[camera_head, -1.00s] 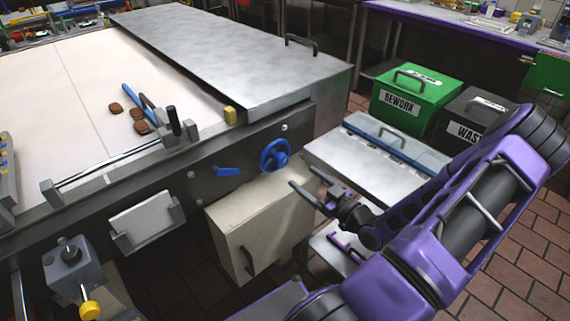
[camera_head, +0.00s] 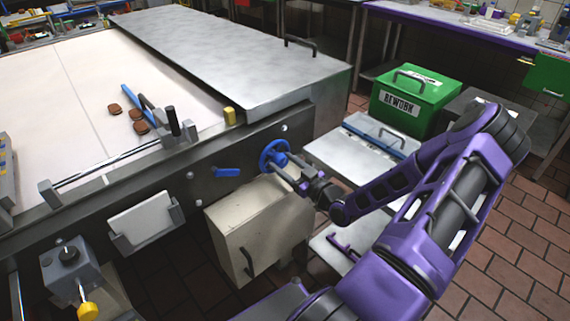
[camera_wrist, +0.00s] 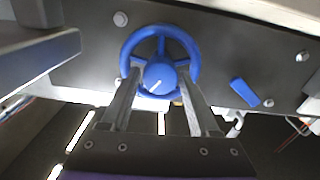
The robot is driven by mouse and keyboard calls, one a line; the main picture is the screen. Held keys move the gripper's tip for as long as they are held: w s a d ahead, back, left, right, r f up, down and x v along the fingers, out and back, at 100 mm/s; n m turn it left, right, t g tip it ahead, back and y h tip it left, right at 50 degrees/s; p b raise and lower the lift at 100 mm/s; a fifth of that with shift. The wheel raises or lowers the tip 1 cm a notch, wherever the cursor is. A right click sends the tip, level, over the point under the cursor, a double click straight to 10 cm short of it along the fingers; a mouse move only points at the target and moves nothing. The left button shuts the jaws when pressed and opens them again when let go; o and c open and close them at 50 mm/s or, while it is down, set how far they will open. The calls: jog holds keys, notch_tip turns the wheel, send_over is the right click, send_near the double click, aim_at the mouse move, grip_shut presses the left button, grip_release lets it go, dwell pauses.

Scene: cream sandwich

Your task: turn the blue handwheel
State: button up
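The blue handwheel (camera_head: 274,155) is mounted on the dark front panel of the machine. It also shows in the wrist view (camera_wrist: 160,62), with a rim, spokes and a round hub bearing a white mark. My gripper (camera_head: 287,172) reaches the wheel from the lower right. In the wrist view my gripper (camera_wrist: 158,85) has its two fingers apart, one on each side of the hub's lower part, with their tips at the lower rim. I cannot tell whether the fingers touch the wheel.
A blue lever (camera_head: 227,172) sits left of the wheel on the same panel. A cream cabinet (camera_head: 250,225) stands below. A steel cover (camera_head: 230,60) lies above. A green REWORK bin (camera_head: 415,95) and a metal-topped unit (camera_head: 350,155) stand to the right.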

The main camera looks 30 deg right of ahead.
grip_shut()
jog(key=shift+m, duration=0.3)
jog(key=m+p, duration=0.1)
jog(key=m, duration=0.5)
jog(key=m+p, duration=0.1)
jog(key=m, duration=0.5)
jog(key=shift+m, duration=0.3)
jog(key=m, duration=0.3)
jog(key=shift+d+m+p, duration=0.1)
jog(key=shift+m+p, duration=0.2)
jog(key=shift+p, duration=0.05)
jog(key=m, duration=0.4)
jog(key=shift+f+m+p, duration=0.1)
jog(key=shift+m+p, duration=0.2)
jog(key=shift+p, duration=0.05)
jog(key=m, duration=0.4)
jog(key=shift+p, duration=0.3)
jog(key=shift+f+m, duration=0.1)
jog(key=shift+m, duration=2)
